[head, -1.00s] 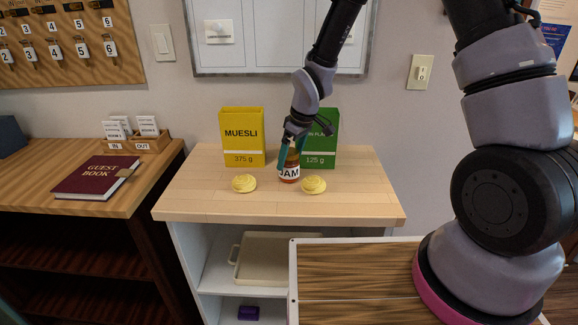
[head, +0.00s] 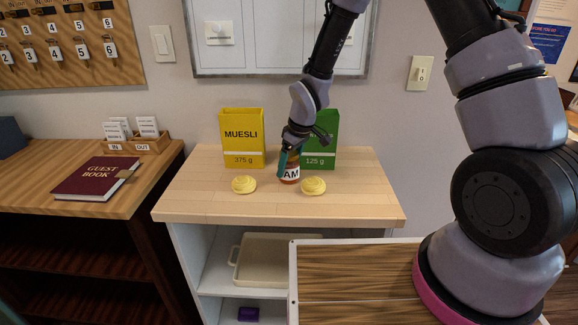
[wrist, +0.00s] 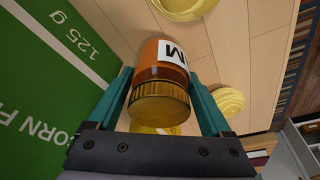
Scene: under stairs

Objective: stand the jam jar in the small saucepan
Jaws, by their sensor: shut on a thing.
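The jam jar (head: 291,174) is an orange-brown jar with a white label and a gold lid. It stands upright on the wooden top of the shelf unit (head: 190,200), between two yellow rolls. My gripper (head: 290,160) reaches down over it, and its teal fingers are closed on the jar's sides. In the wrist view the gold lid (wrist: 160,107) faces the camera, between the fingers. In the head view my gripper hides the lid and part of the label. No saucepan shows in either view.
A yellow muesli box (head: 242,138) and a green corn flakes box (head: 321,150) stand close behind the jar. One roll (head: 244,184) lies to its left, another (head: 313,186) to its right. A cream tray (head: 275,262) is on the shelf below. The top's right side is clear.

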